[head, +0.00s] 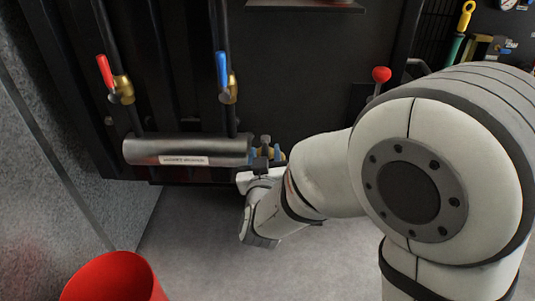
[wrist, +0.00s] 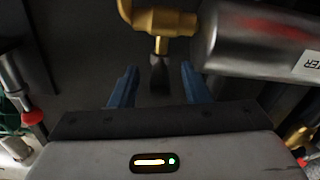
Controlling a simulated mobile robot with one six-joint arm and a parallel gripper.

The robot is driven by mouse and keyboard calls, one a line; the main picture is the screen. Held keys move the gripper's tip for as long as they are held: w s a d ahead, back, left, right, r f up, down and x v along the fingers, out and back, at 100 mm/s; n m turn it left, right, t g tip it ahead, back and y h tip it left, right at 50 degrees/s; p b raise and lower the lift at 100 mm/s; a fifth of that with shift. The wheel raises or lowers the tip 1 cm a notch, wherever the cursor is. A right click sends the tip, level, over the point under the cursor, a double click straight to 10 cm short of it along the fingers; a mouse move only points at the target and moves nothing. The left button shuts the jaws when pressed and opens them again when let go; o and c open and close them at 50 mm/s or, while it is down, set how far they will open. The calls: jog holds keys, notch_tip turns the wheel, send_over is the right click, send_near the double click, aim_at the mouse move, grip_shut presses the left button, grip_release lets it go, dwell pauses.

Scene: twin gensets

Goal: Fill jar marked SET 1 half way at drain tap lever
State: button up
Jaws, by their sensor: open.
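A brass tap (wrist: 158,22) with a dark lever (wrist: 159,74) shows at the top middle of the wrist view. My gripper (wrist: 157,78) is open, with one blue finger on each side of the lever. A gap shows on both sides, so the lever is not gripped. In the head view my gripper (head: 268,153) is at the right end of a grey cylinder, and the tap is mostly hidden behind it. No jar marked SET 1 can be made out in either view.
The cylinder (head: 185,150) has a white label and joins pipes with a red-handled valve (head: 105,72) and a blue-handled valve (head: 222,72). A red knob (head: 381,75) stands to the right. A red bucket-like container (head: 115,278) is at lower left. Grey floor (head: 190,235) is clear.

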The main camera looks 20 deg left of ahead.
jog(key=shift+c, duration=0.5)
grip_shut()
jog(key=shift+w+d, duration=0.1)
jog(key=shift+d, duration=0.05)
